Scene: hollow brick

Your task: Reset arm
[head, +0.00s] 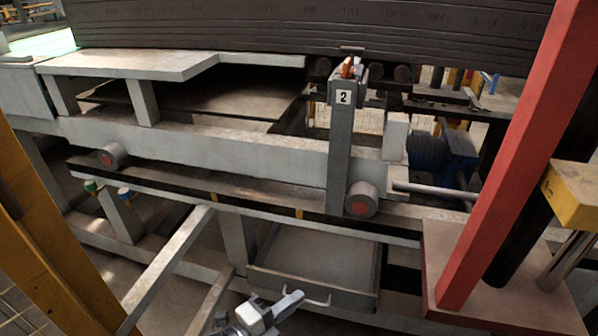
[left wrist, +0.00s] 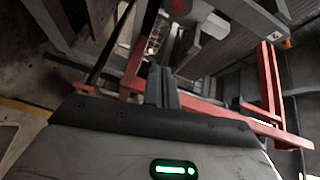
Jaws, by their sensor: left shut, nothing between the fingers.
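My left gripper (head: 292,298) shows at the bottom edge of the head view, a small grey and white shape below the machine frame, in front of the open drawer-like tray. In the left wrist view the left gripper's dark fingers (left wrist: 162,88) are closed together with nothing between them. The gripper touches nothing that I can make out. My right gripper does not show in either view.
A grey metal machine frame (head: 200,147) fills the middle, with a post marked 2 (head: 340,150) and a grey tray (head: 315,262) below. A red slanted beam (head: 510,150) stands at right, a yellow beam (head: 50,240) at left. Dark stacked slabs (head: 300,25) lie on top.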

